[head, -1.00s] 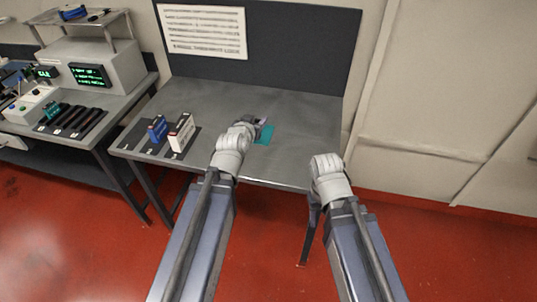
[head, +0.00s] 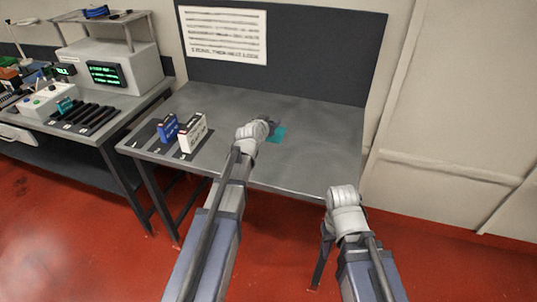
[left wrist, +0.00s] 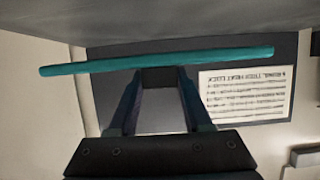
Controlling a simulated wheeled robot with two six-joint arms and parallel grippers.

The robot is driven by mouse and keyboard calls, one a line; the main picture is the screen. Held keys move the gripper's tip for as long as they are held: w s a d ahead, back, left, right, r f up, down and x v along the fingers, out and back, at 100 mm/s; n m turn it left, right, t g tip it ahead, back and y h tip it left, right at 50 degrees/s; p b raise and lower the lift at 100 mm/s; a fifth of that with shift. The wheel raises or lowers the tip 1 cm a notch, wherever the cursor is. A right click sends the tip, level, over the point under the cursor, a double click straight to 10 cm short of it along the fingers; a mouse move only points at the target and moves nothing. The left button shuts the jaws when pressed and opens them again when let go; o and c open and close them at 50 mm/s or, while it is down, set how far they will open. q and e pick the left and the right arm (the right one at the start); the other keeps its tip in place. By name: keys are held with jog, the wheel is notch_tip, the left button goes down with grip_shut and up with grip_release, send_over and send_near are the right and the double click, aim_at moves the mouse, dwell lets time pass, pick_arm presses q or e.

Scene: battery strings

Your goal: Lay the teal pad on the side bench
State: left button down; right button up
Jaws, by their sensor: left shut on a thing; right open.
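The teal pad (head: 277,135) shows as a small flat patch beside my left gripper (head: 268,126), over the middle of the grey side bench (head: 305,165). In the left wrist view the teal pad (left wrist: 235,54) is seen edge-on as a thin, slightly tilted bar across the fingertips. My left gripper (left wrist: 160,75) is shut on it. The grey surface close to the pad there looks like the bench top; I cannot tell whether they touch. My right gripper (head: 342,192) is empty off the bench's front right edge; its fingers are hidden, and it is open.
A blue box (head: 168,129) and a white box (head: 193,132) stand on a dark strip at the bench's left. A dark panel with a white sign (head: 222,35) rises behind. Another bench with instruments (head: 105,70) stands at left. The bench's right side is clear.

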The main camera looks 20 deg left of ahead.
pick_arm(q)
jog(key=b, duration=0.6)
send_over(270, 151)
jog(key=f, duration=0.6)
jog(key=shift+w, duration=0.2)
jog(key=shift+f, duration=0.15)
notch_tip(270, 151, down, 4)
jog(key=b, duration=0.3)
jog(key=shift+r, duration=0.3)
jog(key=shift+f+b, duration=0.3)
jog(key=shift+b, duration=0.15)
jog(key=shift+s, duration=0.15)
